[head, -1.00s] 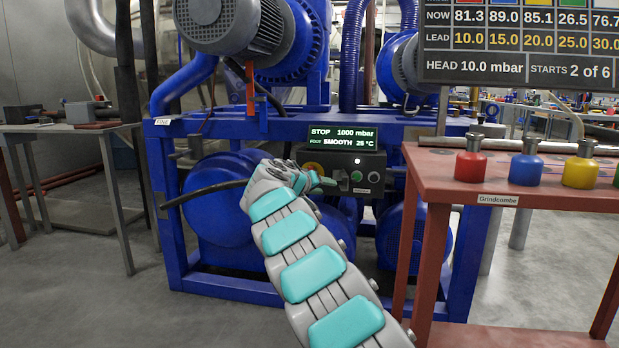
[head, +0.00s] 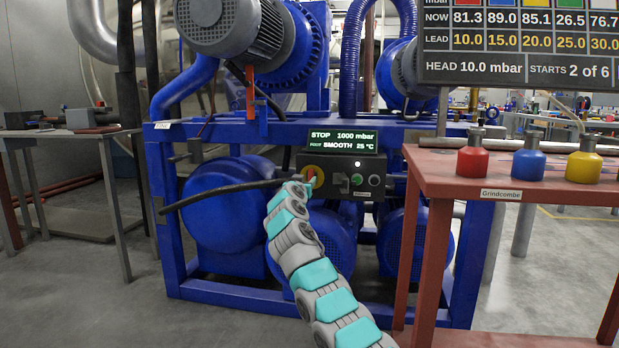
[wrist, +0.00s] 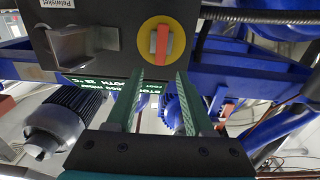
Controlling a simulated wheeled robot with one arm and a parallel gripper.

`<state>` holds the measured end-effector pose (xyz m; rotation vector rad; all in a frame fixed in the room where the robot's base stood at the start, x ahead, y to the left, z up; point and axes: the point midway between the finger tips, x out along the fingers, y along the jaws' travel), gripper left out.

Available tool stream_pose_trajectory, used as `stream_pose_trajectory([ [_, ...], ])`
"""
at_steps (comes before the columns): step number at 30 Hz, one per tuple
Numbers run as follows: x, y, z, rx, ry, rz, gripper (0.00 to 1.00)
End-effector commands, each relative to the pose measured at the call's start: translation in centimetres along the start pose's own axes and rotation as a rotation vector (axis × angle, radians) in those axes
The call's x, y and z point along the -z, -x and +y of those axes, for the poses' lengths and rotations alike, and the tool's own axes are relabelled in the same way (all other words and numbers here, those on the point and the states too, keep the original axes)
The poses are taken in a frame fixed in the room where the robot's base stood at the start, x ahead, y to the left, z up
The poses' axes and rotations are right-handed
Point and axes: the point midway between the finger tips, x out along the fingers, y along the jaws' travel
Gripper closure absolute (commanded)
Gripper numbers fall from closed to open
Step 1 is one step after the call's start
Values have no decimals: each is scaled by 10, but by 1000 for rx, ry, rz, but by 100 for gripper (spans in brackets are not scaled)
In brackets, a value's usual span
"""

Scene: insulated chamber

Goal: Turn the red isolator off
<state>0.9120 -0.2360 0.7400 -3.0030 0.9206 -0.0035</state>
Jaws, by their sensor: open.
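The red isolator handle (wrist: 161,41) sits on a round yellow plate on the dark control box (wrist: 100,25). In the wrist view its bar stands upright in the picture. In the head view the isolator (head: 313,173) shows at the left end of the box (head: 342,178), partly hidden by my gripper. My gripper (wrist: 161,76) is open and empty, with its two fingers apart and their tips just short of the isolator. In the head view my gripper (head: 304,183) is in front of the isolator, small and hard to make out.
The display (head: 342,140) above the box reads STOP, 1000 mbar, SMOOTH. A black knob and green button sit right of the isolator. A black hose (head: 220,189) runs at the left. A red bench (head: 440,168) with coloured bottles stands at the right.

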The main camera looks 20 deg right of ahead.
Motion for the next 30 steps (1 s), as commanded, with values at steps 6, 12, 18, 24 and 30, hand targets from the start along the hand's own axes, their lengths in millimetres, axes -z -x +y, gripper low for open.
stream_pose_trajectory([
  [6, 1, -17, -2, 1, 4, -3, 48],
  [12, 2, -35, -4, 3, 4, 0, 48],
  [18, 2, -52, -2, 2, 3, -3, 48],
  [24, 3, -64, -2, 1, 2, 0, 48],
  [30, 1, -72, -2, 1, 2, -2, 48],
])
